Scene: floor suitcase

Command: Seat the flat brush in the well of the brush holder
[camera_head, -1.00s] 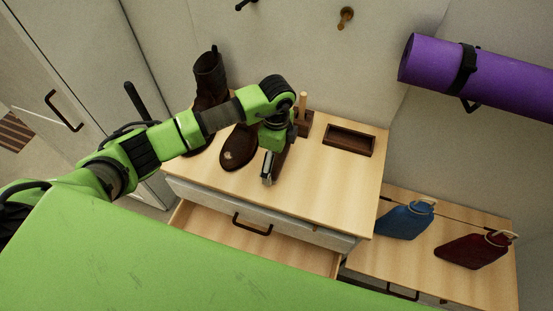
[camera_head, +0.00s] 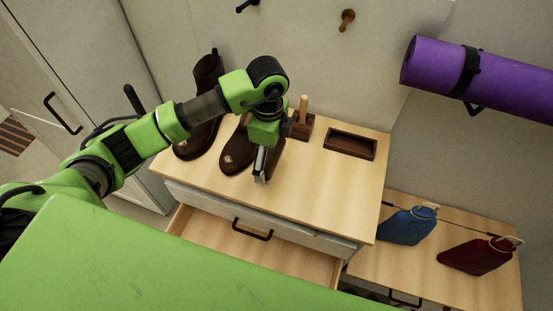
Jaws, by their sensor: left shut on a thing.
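My left gripper (camera_head: 261,168) points down over the front of the wooden cabinet top, just right of the boots. It is shut on a dark brown thing (camera_head: 275,158), apparently the flat brush, mostly hidden by the fingers and wrist. A shallow dark wooden tray with a rectangular empty well, which looks like the brush holder (camera_head: 350,145), lies on the cabinet top to the right of the gripper. My right gripper is not in view.
Brown boots (camera_head: 237,157) stand left of the gripper. A dark block with an upright wooden handle (camera_head: 303,112) stands behind it. The cabinet top (camera_head: 325,190) is clear at front right. A drawer (camera_head: 200,232) is open below. Blue (camera_head: 408,228) and dark red (camera_head: 470,257) flasks lie on the lower surface.

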